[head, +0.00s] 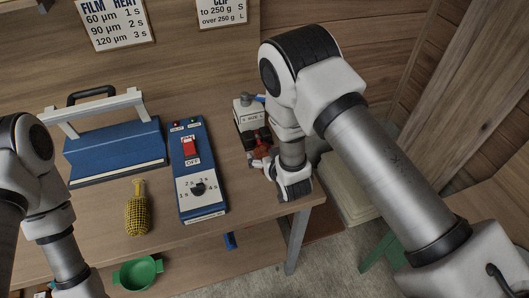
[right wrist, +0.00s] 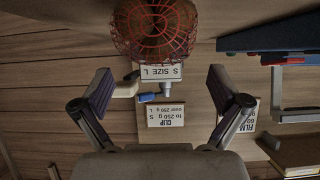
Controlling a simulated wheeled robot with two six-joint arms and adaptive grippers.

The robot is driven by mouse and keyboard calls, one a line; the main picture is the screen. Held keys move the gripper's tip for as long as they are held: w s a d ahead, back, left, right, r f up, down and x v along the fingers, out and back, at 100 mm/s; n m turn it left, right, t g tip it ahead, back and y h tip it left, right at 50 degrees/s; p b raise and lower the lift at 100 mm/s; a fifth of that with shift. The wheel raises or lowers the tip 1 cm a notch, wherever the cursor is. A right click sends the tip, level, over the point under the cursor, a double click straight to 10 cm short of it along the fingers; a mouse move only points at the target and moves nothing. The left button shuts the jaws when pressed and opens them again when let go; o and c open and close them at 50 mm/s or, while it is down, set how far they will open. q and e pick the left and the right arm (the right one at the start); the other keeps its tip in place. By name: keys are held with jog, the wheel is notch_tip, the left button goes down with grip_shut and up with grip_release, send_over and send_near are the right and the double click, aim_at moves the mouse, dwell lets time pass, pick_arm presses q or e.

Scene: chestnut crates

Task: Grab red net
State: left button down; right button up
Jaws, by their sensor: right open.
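The red net (right wrist: 155,32) shows at the top of the right wrist view as a rounded mesh bag with brown contents, cut off by the top edge. In the head view the red net (head: 262,150) is a small red patch at the table's right, partly hidden by my right arm and gripper. My right gripper (head: 278,172) is beside it. In the right wrist view my right gripper (right wrist: 160,90) has its two fingers wide apart with nothing between them. My left arm comes in at the left; its gripper fingers are out of the picture.
A white clip machine labelled S SIZE L (right wrist: 162,72) stands behind the red net. A blue control box (head: 199,165) with a red switch, a yellow net (head: 137,215) and a blue film sealer (head: 115,147) stand left. A green bowl (head: 138,272) is at the front.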

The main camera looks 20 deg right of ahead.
aim_at(265, 149)
jog(key=p+x, duration=0.1)
jog(key=x, duration=0.4)
jog(key=shift+w+d+f, duration=0.15)
jog(key=shift+w, duration=0.05)
jog(key=shift+s, duration=0.2)
jog(key=shift+c, duration=0.7)
jog(key=shift+s+r, duration=0.1)
jog(key=shift+r, duration=0.1)
jog(key=c, duration=1.4)
